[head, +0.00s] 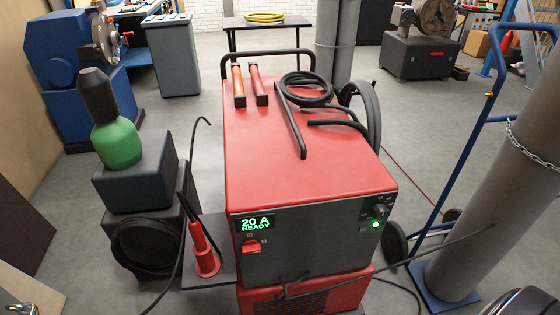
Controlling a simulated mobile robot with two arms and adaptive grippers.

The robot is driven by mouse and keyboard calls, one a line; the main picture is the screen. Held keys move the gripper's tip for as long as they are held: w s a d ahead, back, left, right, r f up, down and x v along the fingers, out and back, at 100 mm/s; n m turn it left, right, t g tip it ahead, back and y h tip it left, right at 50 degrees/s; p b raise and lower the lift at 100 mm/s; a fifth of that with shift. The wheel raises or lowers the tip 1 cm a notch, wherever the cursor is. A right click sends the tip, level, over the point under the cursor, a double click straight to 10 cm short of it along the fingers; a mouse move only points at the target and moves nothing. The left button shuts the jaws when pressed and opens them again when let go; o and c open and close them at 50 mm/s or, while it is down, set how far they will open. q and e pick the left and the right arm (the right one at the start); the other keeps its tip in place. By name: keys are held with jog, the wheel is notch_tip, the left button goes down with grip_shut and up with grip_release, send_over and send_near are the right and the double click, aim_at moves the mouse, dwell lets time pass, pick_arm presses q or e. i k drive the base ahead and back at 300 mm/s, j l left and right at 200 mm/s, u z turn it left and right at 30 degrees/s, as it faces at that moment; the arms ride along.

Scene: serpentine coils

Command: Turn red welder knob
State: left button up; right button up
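The red welder (310,150) stands upright in the middle of the head view, its dark front panel (310,250) facing me. The red knob (251,246) is at the left of that panel, just under a lit display (256,223) reading "20 A READY". The small markings around the knob are too small to read. A black knob (380,210) and a glowing green light (375,225) are at the right of the panel.
A red cone-shaped holder (204,253) stands on a side shelf (221,234) left of the panel. Dark cables (310,88) and two red-orange rods (258,85) lie on top. A large grey cylinder (495,190) on a blue cart stands right. A green bottle (117,144) stands left.

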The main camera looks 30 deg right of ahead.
aim_at(380, 212)
jog(key=z, duration=1.65)
